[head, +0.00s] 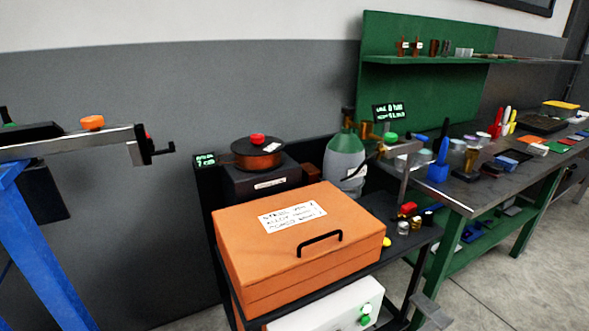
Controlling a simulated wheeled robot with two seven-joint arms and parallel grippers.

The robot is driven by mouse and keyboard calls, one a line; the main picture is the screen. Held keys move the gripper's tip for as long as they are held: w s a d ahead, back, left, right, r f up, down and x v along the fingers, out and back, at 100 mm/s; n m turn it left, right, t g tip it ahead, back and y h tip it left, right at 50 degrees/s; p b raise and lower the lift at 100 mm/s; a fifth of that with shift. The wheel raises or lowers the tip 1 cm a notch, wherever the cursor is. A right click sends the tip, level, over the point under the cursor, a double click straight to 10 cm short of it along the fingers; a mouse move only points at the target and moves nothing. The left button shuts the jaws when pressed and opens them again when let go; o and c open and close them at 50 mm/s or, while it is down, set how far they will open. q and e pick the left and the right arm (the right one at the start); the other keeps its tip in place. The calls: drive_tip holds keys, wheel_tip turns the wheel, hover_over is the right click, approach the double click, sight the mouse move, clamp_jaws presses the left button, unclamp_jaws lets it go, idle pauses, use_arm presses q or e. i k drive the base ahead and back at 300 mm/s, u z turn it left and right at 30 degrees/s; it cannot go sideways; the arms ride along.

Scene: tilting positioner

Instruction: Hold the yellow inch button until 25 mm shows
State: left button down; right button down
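A small round yellow piece (386,242) shows at the right edge of the orange box, on the dark cart. I cannot tell whether it is the yellow inch button. A small black display (390,112) with green text stands above the grey-green bottle, and its text is too small to read surely. A second small display (205,160) with green characters sits left of the wire spool, also unreadable. Neither of my grippers is in view.
The orange box (250,254) with a black handle fills the front of the dark cart (408,249). Behind it are a spool (259,155) and a grey-green bottle (346,160). A cluttered workbench (464,195) stands at right. A blue stand (42,245) is at left.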

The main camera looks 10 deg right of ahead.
sight(387, 242)
drive_tip(key=k, duration=0.5)
drive_tip(key=z, duration=2.2)
drive_tip(key=i, duration=1.65)
drive_tip(key=u, duration=2.25)
